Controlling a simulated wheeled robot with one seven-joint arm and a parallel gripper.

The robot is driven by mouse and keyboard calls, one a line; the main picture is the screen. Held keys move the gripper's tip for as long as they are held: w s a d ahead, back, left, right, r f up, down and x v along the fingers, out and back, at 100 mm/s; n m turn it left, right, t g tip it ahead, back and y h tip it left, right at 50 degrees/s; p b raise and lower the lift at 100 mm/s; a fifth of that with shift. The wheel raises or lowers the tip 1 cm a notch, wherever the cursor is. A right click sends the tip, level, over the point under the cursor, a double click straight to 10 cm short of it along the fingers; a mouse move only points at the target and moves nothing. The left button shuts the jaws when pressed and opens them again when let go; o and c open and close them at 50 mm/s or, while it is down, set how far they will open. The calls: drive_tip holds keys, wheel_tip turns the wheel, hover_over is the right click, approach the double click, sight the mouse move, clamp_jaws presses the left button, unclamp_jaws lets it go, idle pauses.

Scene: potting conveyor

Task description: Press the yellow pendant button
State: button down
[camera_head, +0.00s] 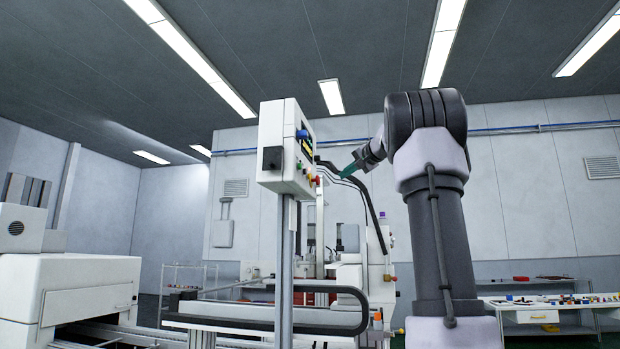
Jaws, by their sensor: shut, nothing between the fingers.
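The pendant box (277,150) is a white control box on an upright metal post (285,260), left of the picture's middle. Its right face, seen at a steep angle, carries a row of small buttons along the lower edge. The yellow button (308,173) sits between a green button (299,164) and a red button (317,181). My gripper (343,175) has teal fingers, is shut and empty, and points down and left toward that face. It shows to the right of the buttons, with a visible gap in the picture; depth is hard to judge.
A blue knob (303,134) and a dark display (307,149) sit higher on the box face. A black cable (374,210) curves behind my gripper. White machinery (75,285) stands at the left. A white workbench (540,311) with small items stands at the right.

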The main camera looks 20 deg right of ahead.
drive_tip(key=w+a, duration=0.4)
drive_tip(key=a, duration=0.2)
drive_tip(key=shift+w+a, duration=0.3)
drive_tip(key=shift+a, duration=0.1)
drive_tip(key=shift+a, duration=0.1)
idle(1.7)
drive_tip(key=shift+w+a, duration=0.25)
drive_tip(key=shift+w+a, duration=0.25)
drive_tip(key=shift+a, duration=0.2)
idle(0.7)
drive_tip(key=shift+d, duration=0.1)
drive_tip(key=shift+s+d, duration=0.5)
drive_tip(key=shift+d, duration=0.15)
drive_tip(key=s+d, duration=0.2)
drive_tip(key=d, duration=0.2)
drive_tip(key=shift+s+d, duration=0.1)
drive_tip(key=shift+s, duration=0.3)
